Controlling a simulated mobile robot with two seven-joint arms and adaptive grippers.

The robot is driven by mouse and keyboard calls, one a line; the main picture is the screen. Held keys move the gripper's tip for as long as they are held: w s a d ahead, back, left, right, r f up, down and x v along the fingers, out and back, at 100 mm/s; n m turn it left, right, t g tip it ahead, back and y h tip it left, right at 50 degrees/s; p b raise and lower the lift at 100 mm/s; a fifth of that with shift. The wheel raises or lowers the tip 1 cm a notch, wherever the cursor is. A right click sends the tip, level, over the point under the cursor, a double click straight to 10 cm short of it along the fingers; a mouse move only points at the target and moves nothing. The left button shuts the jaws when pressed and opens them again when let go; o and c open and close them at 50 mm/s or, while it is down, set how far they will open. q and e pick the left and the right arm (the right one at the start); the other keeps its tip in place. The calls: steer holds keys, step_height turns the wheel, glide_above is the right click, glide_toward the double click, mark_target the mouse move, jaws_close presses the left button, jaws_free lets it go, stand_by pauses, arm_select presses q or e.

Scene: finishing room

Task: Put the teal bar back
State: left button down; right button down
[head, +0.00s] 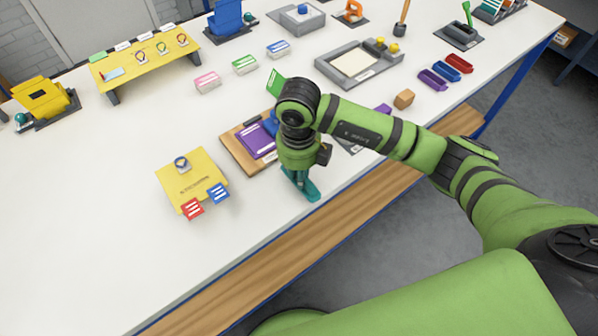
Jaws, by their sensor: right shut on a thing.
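The teal bar (309,191) is at the front edge of the white table (120,240), under my right gripper (299,174). My right gripper points down and is shut on the bar, hiding part of it. I cannot tell whether the bar touches the table or hangs just above it. A purple bar (432,79), a blue bar (445,69) and a red bar (460,63) lie side by side at the right of the table. My left gripper is not in view.
A wooden board with a purple card (254,141) lies just left of the gripper, partly hidden. A yellow board (191,176) with red and blue tags is further left. A wooden block (404,99) and grey tray (328,72) stand beyond my arm. The table's left front is clear.

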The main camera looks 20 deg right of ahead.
steer(key=shift+f, duration=0.85)
steer(key=shift+f, duration=0.2)
steer(key=c, duration=1.1)
jaws_free()
steer(key=shift+o, duration=0.2)
steer(key=shift+r, duration=0.1)
